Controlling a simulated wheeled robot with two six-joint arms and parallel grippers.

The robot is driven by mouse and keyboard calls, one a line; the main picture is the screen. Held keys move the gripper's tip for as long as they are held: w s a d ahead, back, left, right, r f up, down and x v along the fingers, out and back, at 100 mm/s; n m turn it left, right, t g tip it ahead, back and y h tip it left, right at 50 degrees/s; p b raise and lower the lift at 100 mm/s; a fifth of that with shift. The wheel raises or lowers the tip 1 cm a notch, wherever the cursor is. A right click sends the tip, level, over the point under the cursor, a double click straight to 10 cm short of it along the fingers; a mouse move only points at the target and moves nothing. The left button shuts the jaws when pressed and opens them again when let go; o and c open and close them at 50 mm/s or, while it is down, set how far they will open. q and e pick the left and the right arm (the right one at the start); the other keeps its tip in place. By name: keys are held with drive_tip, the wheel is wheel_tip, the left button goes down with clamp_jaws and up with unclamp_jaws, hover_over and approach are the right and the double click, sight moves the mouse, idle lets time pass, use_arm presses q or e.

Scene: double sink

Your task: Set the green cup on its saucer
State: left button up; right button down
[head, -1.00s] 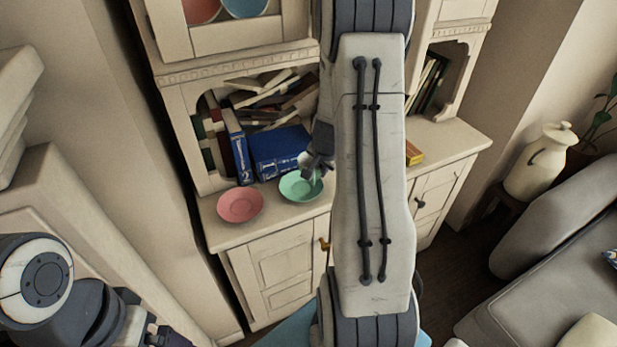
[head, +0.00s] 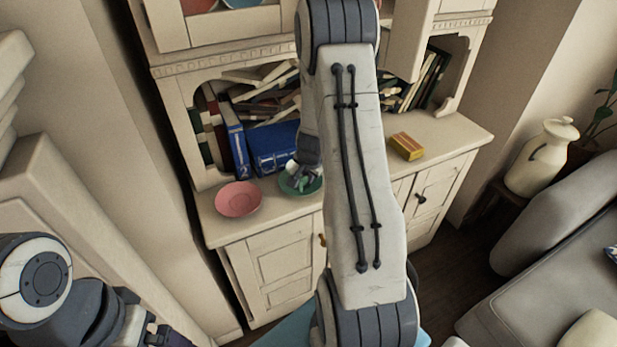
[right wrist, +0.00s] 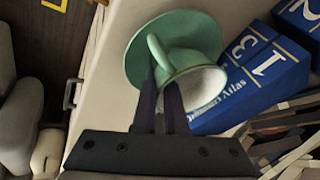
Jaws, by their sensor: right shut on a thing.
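The green cup (right wrist: 195,42) is in the right wrist view, its pale inside turned toward the lower right. My right gripper (right wrist: 161,88) is shut on its handle. The green saucer (right wrist: 137,52) shows right behind the cup, which overlaps it; I cannot tell whether they touch. In the head view the saucer (head: 285,188) lies on the cabinet top, with my right gripper (head: 303,179) over it, hiding part of it and most of the cup. My left arm is at the lower left; its fingertips cannot be made out.
A pink saucer (head: 238,199) lies left of the green one. A yellow box (head: 407,146) is on the cabinet top to the right. My right arm covers the middle of the head view.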

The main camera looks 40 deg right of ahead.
drive_tip(key=shift+f+b, duration=0.3)
drive_tip(key=shift+f, duration=0.05)
drive_tip(key=c, duration=1)
unclamp_jaws()
drive_tip(key=shift+o, duration=0.2)
drive_tip(key=shift+r, duration=0.15)
